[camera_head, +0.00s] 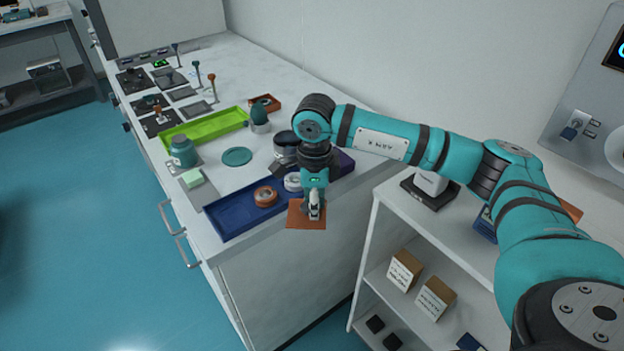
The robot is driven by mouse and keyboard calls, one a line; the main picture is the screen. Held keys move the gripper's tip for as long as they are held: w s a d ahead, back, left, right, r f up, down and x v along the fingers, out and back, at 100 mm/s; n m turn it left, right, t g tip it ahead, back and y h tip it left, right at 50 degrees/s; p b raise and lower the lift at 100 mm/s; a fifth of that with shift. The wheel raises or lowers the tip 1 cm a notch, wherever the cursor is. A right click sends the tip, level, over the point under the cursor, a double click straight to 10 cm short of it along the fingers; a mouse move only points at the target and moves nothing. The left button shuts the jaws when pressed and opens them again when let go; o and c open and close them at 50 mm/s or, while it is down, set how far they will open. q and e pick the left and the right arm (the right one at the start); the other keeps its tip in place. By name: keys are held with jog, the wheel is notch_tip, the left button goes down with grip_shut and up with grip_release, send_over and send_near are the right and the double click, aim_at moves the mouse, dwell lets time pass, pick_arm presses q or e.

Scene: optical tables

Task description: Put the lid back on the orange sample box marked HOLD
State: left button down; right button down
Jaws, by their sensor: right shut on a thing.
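My right gripper (314,208) is shut on a flat square orange lid (299,217). It holds the lid at the near right edge of the optical table, in front of the blue tray. A small orange box (275,105) stands at the table's far right edge, behind the green tray, with something dark in or before it. No HOLD mark can be read on it. Another orange piece (572,212) shows partly behind my right arm above the white shelf; I cannot tell what it is. My left gripper is out of view.
A blue tray (228,227) holds an orange ring (265,196) and a white ring (292,182). A green tray (205,127), teal bottle (183,152), teal disc (237,156) and dark jar (286,147) stand behind. Labelled boxes (435,298) sit on the shelf.

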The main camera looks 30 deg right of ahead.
jog(key=s+a+f+n, duration=0.3)
jog(key=s+f+n, duration=0.3)
jog(key=n, duration=0.6)
jog(key=s+a+f+n, duration=0.4)
jog(key=s+f+n, duration=0.3)
jog(key=s+n, duration=0.3)
jog(key=shift+s+a+f+n, duration=0.15)
jog(key=shift+s+n, duration=0.15)
jog(key=shift+n, duration=0.8)
